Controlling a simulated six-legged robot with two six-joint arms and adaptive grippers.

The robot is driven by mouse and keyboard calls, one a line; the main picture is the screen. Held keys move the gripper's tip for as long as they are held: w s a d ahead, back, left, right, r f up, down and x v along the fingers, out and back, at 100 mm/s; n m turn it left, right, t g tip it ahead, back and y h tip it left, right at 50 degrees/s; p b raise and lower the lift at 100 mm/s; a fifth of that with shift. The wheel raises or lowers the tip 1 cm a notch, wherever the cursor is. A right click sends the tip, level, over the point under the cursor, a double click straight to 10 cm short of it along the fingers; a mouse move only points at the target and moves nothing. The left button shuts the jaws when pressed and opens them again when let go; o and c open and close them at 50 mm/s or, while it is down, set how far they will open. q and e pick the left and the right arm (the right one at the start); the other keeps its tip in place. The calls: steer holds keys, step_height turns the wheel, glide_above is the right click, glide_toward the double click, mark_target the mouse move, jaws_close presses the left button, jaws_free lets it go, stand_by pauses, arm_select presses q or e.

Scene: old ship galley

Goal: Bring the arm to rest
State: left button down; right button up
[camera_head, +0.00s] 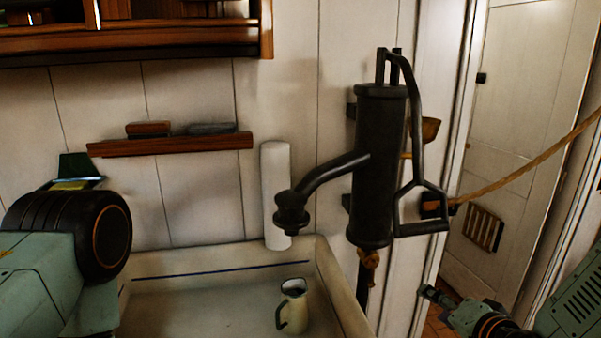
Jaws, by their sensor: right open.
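My right gripper (455,303) is low at the right edge of the view, with its green and black arm coming in from the lower right corner. It is open, and I see nothing between its fingers. It is apart from the pump and to the right of the sink. My left arm shows at the lower left as a green link with a large black round joint. The left gripper does not show.
A black hand pump (380,170) stands over the pale sink (345,290), which holds a cream jug (293,308). A wooden shelf (170,145) and a white roll (276,190) are behind. A rope (530,163) crosses before the doorway at right.

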steer(key=s+a+f+n+g+h+b, duration=0.1)
steer(key=s+f+n+g+b, duration=0.3)
steer(key=s+f, duration=1.3)
steer(key=s+a+f+n+g+h+b, duration=0.1)
steer(key=s+f+n+g+b, duration=0.3)
steer(key=s+f, duration=1.3)
step_height(320, 180, down, 4)
steer(key=a+g+b, duration=0.1)
steer(key=g+b, duration=0.3)
steer(key=b, duration=0.3)
steer(key=shift+a+n, duration=0.2)
steer(key=shift+n, duration=0.1)
